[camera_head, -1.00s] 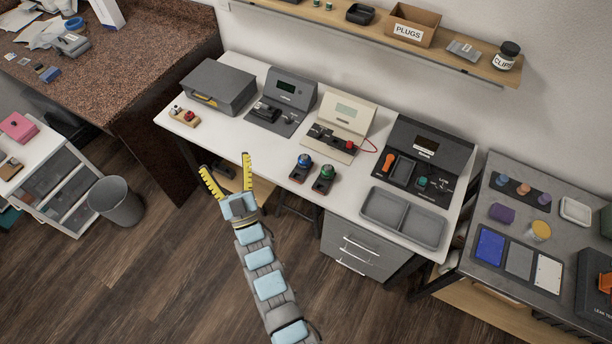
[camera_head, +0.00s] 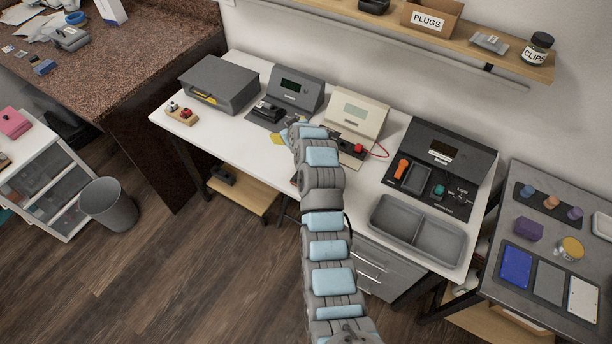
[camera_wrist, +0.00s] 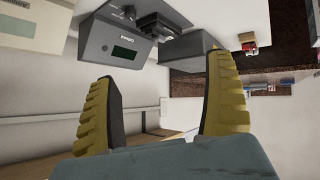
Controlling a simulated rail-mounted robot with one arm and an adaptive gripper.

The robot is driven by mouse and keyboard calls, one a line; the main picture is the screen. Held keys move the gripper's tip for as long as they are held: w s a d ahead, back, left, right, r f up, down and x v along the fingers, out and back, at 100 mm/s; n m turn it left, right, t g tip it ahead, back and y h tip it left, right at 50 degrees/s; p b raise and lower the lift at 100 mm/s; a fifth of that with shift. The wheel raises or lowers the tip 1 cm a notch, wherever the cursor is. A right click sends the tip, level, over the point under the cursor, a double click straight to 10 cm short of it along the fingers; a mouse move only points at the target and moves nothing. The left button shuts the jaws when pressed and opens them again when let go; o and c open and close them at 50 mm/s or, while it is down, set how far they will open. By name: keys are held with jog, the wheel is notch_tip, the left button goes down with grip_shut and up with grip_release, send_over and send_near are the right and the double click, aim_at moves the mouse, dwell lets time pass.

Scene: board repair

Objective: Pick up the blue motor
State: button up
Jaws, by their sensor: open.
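My gripper (camera_head: 285,135) is over the white workbench (camera_head: 155,115), near the front of the dark grey meter. In the wrist view my gripper (camera_wrist: 162,75) is open, its two yellow fingers wide apart with nothing between them. I see no blue motor clearly now. A round blue-topped unit and a green-topped one stood at the bench's front edge a second ago; my arm now covers that spot. The wrist view is upside down and shows the dark grey meter (camera_wrist: 125,52), not the blue-topped unit.
On the bench stand a grey case (camera_head: 218,83), a beige meter (camera_head: 358,108), a black tester (camera_head: 447,160) and an empty two-part grey tray (camera_head: 418,229). A shelf (camera_head: 400,25) runs above the back. A side table (camera_head: 490,240) is at right.

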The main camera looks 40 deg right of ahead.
jog(key=s+d+f+n+g+y+b, duration=0.15)
jog(key=s+d+g+y+b, duration=0.3)
jog(key=s, duration=0.65)
jog(key=shift+g+h, duration=0.25)
jog(key=shift+h, duration=0.2)
jog(key=shift+x, duration=5.5)
jog(key=shift+s+a+f, duration=0.1)
jog(key=shift+a+f, duration=0.05)
jog(key=shift+f, duration=0.2)
jog(key=shift+f, duration=0.1)
jog(key=b+x, duration=0.3)
jog(key=shift+a+n+b, duration=0.1)
jog(key=shift+n+b, duration=0.15)
jog(key=shift+b, duration=0.1)
jog(key=b+x, duration=0.2)
jog(key=b, duration=0.1)
